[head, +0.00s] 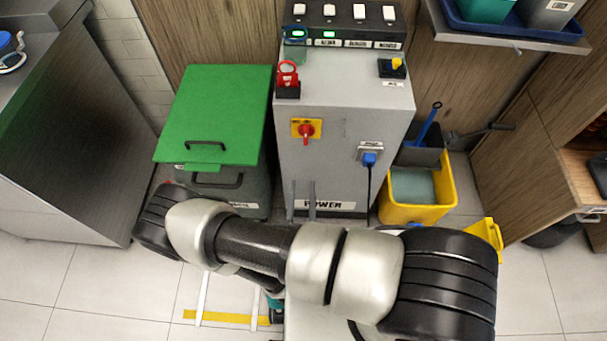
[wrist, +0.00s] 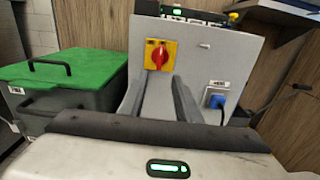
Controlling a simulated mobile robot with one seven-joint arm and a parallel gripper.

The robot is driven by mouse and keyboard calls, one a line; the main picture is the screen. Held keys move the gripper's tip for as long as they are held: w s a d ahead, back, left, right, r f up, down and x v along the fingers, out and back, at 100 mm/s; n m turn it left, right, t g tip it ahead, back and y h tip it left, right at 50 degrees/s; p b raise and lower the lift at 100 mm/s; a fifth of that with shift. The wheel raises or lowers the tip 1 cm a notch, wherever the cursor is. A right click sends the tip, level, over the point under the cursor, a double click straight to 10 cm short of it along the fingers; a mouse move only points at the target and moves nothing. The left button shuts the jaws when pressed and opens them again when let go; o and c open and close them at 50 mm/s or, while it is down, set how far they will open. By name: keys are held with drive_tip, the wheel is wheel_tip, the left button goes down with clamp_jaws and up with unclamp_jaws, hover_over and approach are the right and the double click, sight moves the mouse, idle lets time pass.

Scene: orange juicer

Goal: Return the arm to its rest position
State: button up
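My arm (head: 320,262) stretches across the lower part of the head view, folded in front of the grey power cabinet. My gripper (wrist: 159,82) shows in the wrist view as two grey fingers standing apart, with nothing between them. In the head view, two thin grey finger shapes (head: 302,185) rise behind the arm, in front of the cabinet's lower face. The rest of the gripper is hidden by the arm there. The fingers point toward the cabinet, below its red rotary switch (wrist: 159,55). I cannot tell whether they touch the cabinet.
The grey cabinet (head: 345,100) has a red rotary switch (head: 306,131) and a blue plug (head: 369,159). A green-lidded bin (head: 215,115) stands left. A yellow mop bucket (head: 432,208) stands right. A steel counter (head: 65,130) is at far left. Floor shows at lower left.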

drive_tip(key=shift+s, duration=0.45)
drive_tip(key=w+d+r+m+g+h+p, duration=0.1)
drive_tip(key=w+d+r+m+g+h, duration=0.2)
drive_tip(key=r+m+h, duration=0.45)
drive_tip(key=w+d+r+m+g+h+p, duration=0.25)
drive_tip(key=r+m+h, duration=0.2)
drive_tip(key=r, duration=0.55)
drive_tip(key=s+d+r+m+g+h+p, duration=0.15)
drive_tip(key=s+d+r+m+g, duration=0.25)
drive_tip(key=d+r+m+g, duration=0.8)
drive_tip(key=s+a+r+m+t+y+p, duration=0.1)
drive_tip(key=r+m+y, duration=0.4)
drive_tip(key=r, duration=0.7)
drive_tip(key=s+a+r+m+t+y+p, duration=0.1)
drive_tip(key=s+r+m+t+y+p, duration=0.3)
drive_tip(key=r+y, duration=0.5)
wheel_tip(320, 180, up, 3)
drive_tip(key=shift+s+a+m+p, duration=0.35)
drive_tip(key=shift+s+m, duration=0.5)
drive_tip(key=shift+m, duration=0.35)
